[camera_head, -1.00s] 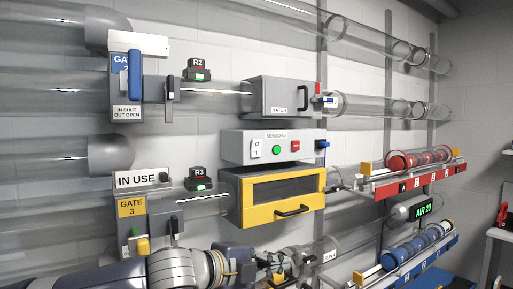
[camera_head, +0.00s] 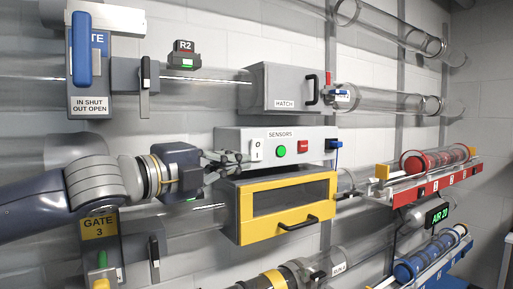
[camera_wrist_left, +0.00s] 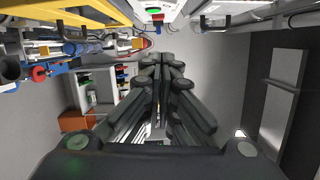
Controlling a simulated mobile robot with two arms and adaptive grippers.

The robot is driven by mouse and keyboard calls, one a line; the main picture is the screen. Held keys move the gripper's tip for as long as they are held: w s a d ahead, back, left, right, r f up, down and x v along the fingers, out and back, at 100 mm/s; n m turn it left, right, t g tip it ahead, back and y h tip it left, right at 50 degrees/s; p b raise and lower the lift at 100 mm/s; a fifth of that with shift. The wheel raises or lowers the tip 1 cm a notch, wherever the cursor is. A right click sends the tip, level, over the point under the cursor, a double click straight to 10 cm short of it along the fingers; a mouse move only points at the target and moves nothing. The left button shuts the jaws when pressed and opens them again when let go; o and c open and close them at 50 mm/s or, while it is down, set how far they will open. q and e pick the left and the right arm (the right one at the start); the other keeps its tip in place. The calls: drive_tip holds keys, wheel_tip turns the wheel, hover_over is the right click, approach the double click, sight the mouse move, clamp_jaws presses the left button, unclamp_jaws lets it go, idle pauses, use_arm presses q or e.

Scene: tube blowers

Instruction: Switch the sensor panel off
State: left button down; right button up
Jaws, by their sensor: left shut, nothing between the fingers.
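The sensor panel (camera_head: 318,134) is a light grey box marked SENSORS on the wall, in the middle of the head view. Its front has a white 0/1 switch (camera_head: 257,150) at the left, a green round button (camera_head: 281,151) and a red button (camera_head: 303,146). A blue part (camera_head: 335,144) sits at its right end. My left gripper (camera_head: 236,160) is shut and empty, its fingertips close to the panel's left end by the switch; contact cannot be told. The wrist view shows the closed fingers (camera_wrist_left: 160,70) below the panel's edge. My right gripper is out of view.
A yellow-framed box (camera_head: 285,205) with a black handle is right below the panel. The grey hatch box (camera_head: 285,88) is above it. Clear tubes run along the wall. Racks of red (camera_head: 435,160) and blue (camera_head: 430,256) canisters stand at the right.

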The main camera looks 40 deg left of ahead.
sight(257, 147)
use_arm(q)
drive_tip(key=shift+w+a+r+p, duration=0.2)
drive_tip(key=shift+w+a+p, duration=0.15)
drive_tip(key=shift+w+p, duration=1.8)
drive_tip(key=shift+w+a+r+p, duration=0.25)
drive_tip(key=shift+w+p, duration=1.25)
drive_tip(key=shift+p, duration=1.4)
drive_tip(key=shift+w+a+r+p, duration=0.15)
drive_tip(key=shift+w+a+p, duration=0.25)
drive_tip(key=shift+w+p, duration=1.75)
drive_tip(key=shift+s+p, duration=0.35)
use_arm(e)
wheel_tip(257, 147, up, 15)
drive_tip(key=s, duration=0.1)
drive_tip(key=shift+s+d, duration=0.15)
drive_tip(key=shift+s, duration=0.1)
